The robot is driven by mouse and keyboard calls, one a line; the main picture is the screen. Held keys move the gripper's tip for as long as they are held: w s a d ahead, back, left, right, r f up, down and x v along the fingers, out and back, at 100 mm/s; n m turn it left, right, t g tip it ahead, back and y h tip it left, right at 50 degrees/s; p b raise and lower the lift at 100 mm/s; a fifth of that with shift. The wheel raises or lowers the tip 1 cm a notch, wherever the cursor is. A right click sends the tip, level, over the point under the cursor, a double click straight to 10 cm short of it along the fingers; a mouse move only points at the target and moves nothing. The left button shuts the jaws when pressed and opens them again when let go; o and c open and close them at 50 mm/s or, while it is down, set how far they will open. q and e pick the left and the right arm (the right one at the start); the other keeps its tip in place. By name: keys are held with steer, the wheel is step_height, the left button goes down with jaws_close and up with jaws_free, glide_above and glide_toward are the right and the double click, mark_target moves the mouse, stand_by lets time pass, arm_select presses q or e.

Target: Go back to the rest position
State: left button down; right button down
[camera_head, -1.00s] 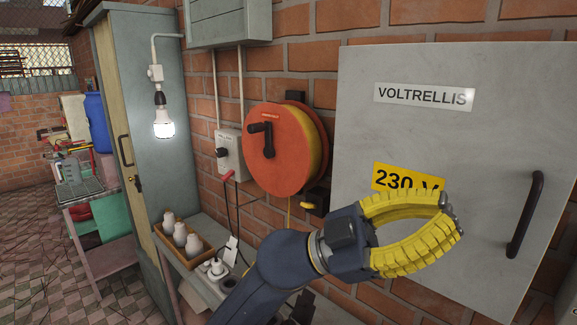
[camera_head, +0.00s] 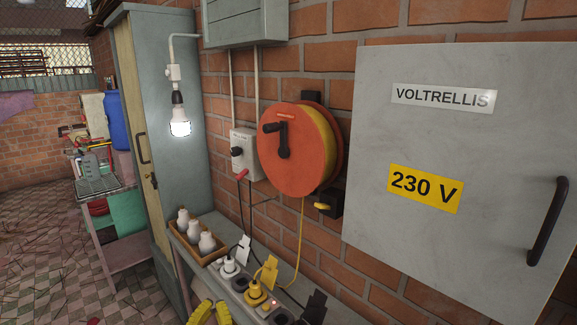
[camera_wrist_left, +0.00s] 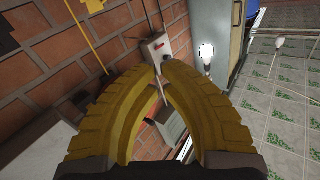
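My left gripper (camera_head: 215,307) shows only as yellow finger ends at the bottom edge of the head view, in front of the shelf with the sockets. In the left wrist view its two yellow fingers (camera_wrist_left: 158,66) curve inward, and their tips meet or nearly meet with nothing between them. The wall cabinet (camera_head: 455,170) with the VOLTRELLIS and 230 V labels is closed and stands clear of the gripper. My right gripper is in neither view.
A lit bulb (camera_head: 180,124) hangs beside the grey locker (camera_head: 170,60). An orange cable reel (camera_head: 290,165) is on the brick wall. The shelf holds a wooden box (camera_head: 212,257) of white bulbs, a yellow plug (camera_head: 255,292) and a white plug (camera_head: 228,266). Floor at left is open.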

arm_select(q)
steer(key=s+a+f+m+g+y, duration=0.1)
steer(key=s+a+f+m+g, duration=0.1)
steer(key=s+a+f+g, duration=0.4)
steer(key=s+a+f+m+g+y, duration=0.1)
steer(key=s+a+f+m, duration=0.15)
steer(key=s+f, duration=0.65)
steer(key=s+a+f+m+g+y, duration=0.1)
steer(key=s+a+f+m+g, duration=0.1)
steer(key=s+a+f+g, duration=0.35)
steer(key=s+d+f+g+h, duration=0.1)
steer(key=s+d+f+h, duration=0.15)
steer(key=f, duration=1.35)
steer(key=s+d+f+h, duration=0.1)
steer(key=s+d+f, duration=0.2)
steer(key=f, duration=1.3)
steer(key=s+f+n+g+h, duration=0.1)
steer(key=s+f+n+g, duration=0.2)
steer(key=s+f, duration=1.8)
steer(key=shift+s+n, duration=0.35)
steer(key=shift+s, duration=0.15)
steer(key=shift+f+g, duration=0.1)
steer(key=shift+g, duration=0.15)
